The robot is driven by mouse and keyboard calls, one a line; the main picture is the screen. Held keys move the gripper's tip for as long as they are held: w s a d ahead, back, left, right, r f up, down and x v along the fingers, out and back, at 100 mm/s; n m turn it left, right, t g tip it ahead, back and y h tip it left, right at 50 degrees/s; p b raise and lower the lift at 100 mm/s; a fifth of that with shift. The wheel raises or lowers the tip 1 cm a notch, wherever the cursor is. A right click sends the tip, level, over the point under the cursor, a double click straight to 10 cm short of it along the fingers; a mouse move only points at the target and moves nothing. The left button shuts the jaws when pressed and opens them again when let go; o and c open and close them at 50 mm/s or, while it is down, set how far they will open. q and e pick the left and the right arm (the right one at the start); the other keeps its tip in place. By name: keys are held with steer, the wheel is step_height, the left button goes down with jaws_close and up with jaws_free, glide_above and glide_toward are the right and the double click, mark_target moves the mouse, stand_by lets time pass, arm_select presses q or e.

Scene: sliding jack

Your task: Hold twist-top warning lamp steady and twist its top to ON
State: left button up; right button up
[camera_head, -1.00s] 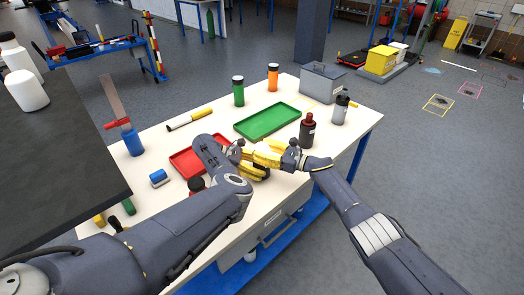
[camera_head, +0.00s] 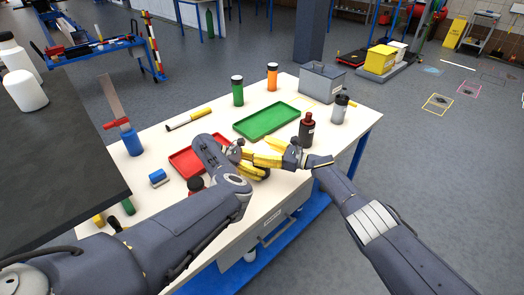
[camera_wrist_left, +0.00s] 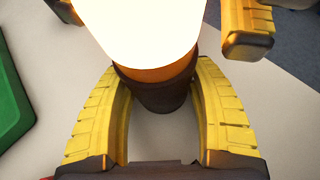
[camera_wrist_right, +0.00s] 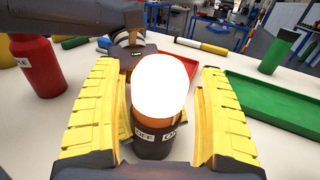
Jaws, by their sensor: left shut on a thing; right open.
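The warning lamp has a glowing white top (camera_wrist_right: 160,85), an orange collar and a dark base (camera_wrist_right: 152,148) with OFF and ON labels. In the left wrist view its bright top (camera_wrist_left: 145,25) is cut by the upper edge. My left gripper (camera_head: 254,170) is shut on the dark base (camera_wrist_left: 152,95), one yellow finger on each side. My right gripper (camera_head: 264,152) is open, its fingers either side of the lamp with gaps visible in the right wrist view. In the head view the fingers mostly hide the lamp.
A dark red-capped bottle (camera_head: 307,130) and a grey bottle (camera_head: 339,110) stand right of the grippers. A green tray (camera_head: 266,121) lies behind; a red tray (camera_head: 190,162) lies left. A red bottle (camera_wrist_right: 37,65) shows in the right wrist view.

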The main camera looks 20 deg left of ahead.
steer(key=shift+d, duration=0.1)
steer(key=s+d, duration=0.1)
steer(key=d, duration=1)
steer(key=shift+s+d, duration=0.15)
steer(key=shift+d, duration=0.2)
arm_select(q)
steer(key=o, duration=1.1)
steer(key=shift+a, duration=0.1)
